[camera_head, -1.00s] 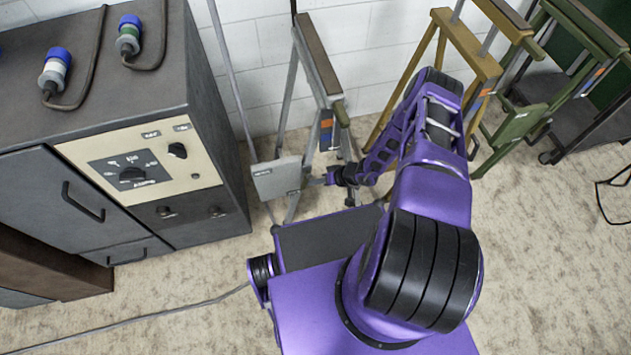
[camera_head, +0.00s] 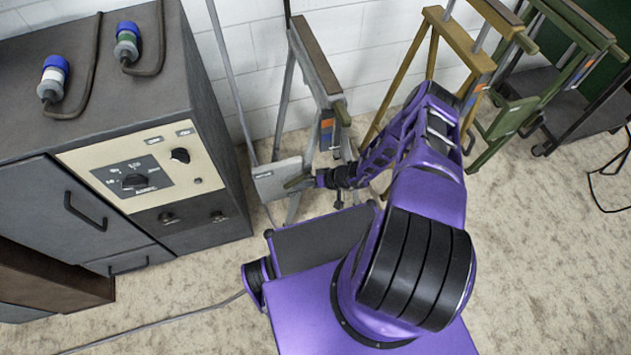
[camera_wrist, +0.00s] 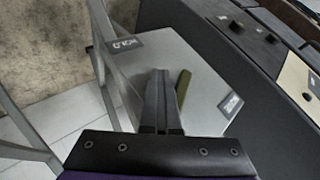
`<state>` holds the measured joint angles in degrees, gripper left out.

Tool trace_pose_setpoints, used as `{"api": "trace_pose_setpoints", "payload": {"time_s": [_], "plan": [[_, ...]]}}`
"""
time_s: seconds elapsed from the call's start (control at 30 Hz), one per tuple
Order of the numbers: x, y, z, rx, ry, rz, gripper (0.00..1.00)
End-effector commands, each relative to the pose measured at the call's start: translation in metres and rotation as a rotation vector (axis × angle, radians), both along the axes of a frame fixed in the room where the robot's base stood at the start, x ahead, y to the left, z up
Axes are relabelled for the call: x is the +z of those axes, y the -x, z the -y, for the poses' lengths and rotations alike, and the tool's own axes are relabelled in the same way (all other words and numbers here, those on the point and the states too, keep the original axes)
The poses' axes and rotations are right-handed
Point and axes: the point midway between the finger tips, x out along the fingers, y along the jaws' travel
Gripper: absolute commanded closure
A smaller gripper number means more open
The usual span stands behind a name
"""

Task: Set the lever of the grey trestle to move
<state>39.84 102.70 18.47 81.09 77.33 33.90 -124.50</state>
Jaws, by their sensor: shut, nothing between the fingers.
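The grey trestle (camera_head: 333,80) stands against the white wall, left of the yellow one. Its light grey plate (camera_head: 270,183) faces my gripper and also fills the middle of the wrist view (camera_wrist: 192,60). A short olive lever (camera_wrist: 183,86) sticks out of the plate. One label (camera_wrist: 125,43) at the plate's left end seems to read HOLD; the other label (camera_wrist: 231,103), at the right end, is too small to read surely. My gripper (camera_wrist: 160,74) is shut and empty, its fingers just left of the lever in the wrist view. I cannot tell whether they touch it. The gripper (camera_head: 312,182) shows beside the plate in the head view.
A dark cabinet (camera_head: 215,120) with a dial panel stands close on the left. A yellow trestle (camera_head: 470,50) and a green trestle (camera_head: 510,118) stand to the right. A cable (camera_head: 170,322) lies on the floor at the front left. The floor at right is mostly clear.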

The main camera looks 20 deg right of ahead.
Motion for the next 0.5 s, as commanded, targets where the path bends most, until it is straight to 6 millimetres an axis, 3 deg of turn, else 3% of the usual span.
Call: {"api": "trace_pose_setpoints", "payload": {"time_s": [0.5], "plan": [[0.019,-0.001,-0.017,-0.002,-0.139,0.003,1.00]]}}
